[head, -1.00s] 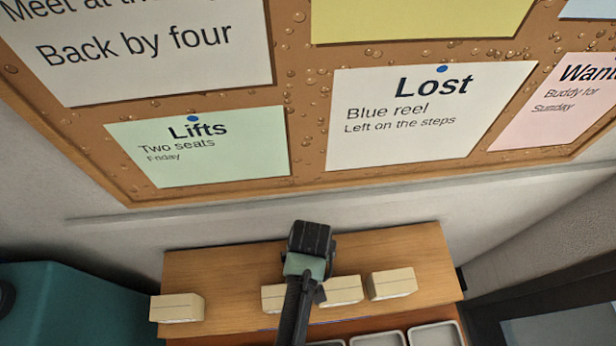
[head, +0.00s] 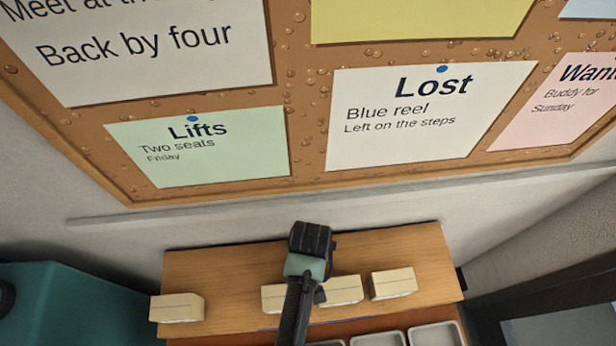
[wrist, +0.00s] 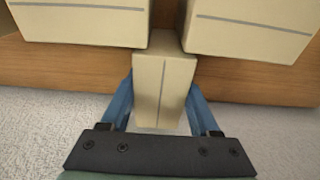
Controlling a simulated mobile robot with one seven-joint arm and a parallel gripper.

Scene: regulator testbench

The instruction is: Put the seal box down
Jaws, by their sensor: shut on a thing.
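In the wrist view my gripper (wrist: 164,97) has its two blue fingers closed on the sides of a cream box with a grey stripe (wrist: 165,75), which I take as the seal box. It sits between two larger-looking cream boxes, a left one (wrist: 80,22) and a right one (wrist: 250,25). Whether it touches the wood or hangs just above it, I cannot tell. In the head view my dark wrist is over the wooden top (head: 215,270), and the fingers and held box are hidden or not distinguishable there.
Several cream boxes stand on the wooden top, including one at the left end (head: 177,307) and one at the right (head: 392,284). Grey trays (head: 435,335) are below its front edge. A notice board (head: 308,190) hangs on the wall behind. Bare wood lies between the left boxes.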

